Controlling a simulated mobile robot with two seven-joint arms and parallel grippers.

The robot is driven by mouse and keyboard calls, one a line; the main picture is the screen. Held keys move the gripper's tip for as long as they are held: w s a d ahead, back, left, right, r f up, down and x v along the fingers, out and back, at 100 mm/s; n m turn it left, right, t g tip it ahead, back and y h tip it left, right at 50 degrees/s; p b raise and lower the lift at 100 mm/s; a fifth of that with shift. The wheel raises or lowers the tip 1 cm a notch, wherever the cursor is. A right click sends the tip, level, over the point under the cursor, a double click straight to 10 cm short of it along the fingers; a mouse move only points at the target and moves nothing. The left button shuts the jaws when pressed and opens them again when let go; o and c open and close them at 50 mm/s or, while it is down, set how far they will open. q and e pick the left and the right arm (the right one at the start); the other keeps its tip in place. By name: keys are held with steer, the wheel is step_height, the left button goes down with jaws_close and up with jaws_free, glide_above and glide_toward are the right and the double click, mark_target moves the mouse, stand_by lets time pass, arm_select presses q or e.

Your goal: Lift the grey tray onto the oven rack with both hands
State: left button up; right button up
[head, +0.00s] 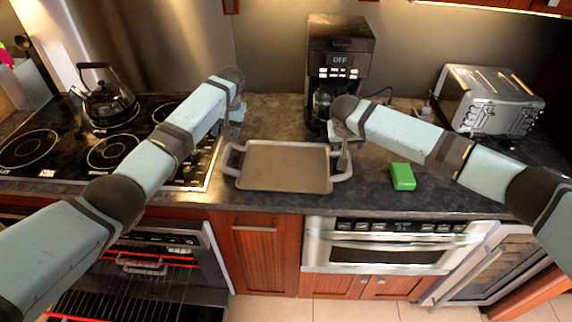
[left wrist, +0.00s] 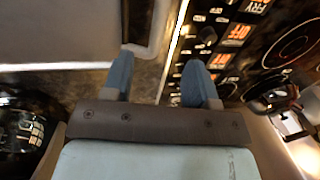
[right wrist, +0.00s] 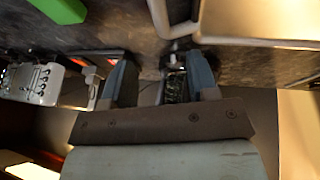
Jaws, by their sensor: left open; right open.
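The grey tray (head: 285,168) lies flat on the dark counter, with a raised handle loop at its left and right ends. My left gripper (head: 233,128) is open and empty, just behind the left handle (head: 232,158); that handle shows beyond its fingers in the left wrist view (left wrist: 158,42). My right gripper (head: 343,155) is open at the right handle, overlapping it in the head view. In the right wrist view the handle (right wrist: 162,18) shows beyond the fingers, not visibly gripped. The oven rack (head: 120,300) shows in the open oven at the lower left, partly hidden by my left arm.
A green block (head: 402,177) lies right of the tray. A coffee machine (head: 340,60) stands behind it, a toaster (head: 490,100) at the back right. The stove (head: 110,150) with a kettle (head: 104,100) is at left. A drawer oven (head: 385,247) sits under the counter.

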mark_target(224, 157)
arm_select(q)
steer(key=f, duration=0.4)
steer(key=a+f, duration=0.1)
steer(key=f, duration=0.3)
steer(key=a+f, duration=0.1)
steer(key=f, duration=0.3)
steer(key=shift+w+a+f, duration=0.1)
steer(key=shift+a, duration=0.1)
arm_select(e)
steer(key=x, duration=1.2)
steer(key=shift+d+f, duration=0.1)
steer(key=shift+f, duration=0.05)
arm_select(q)
jaws_close()
arm_select(e)
jaws_close()
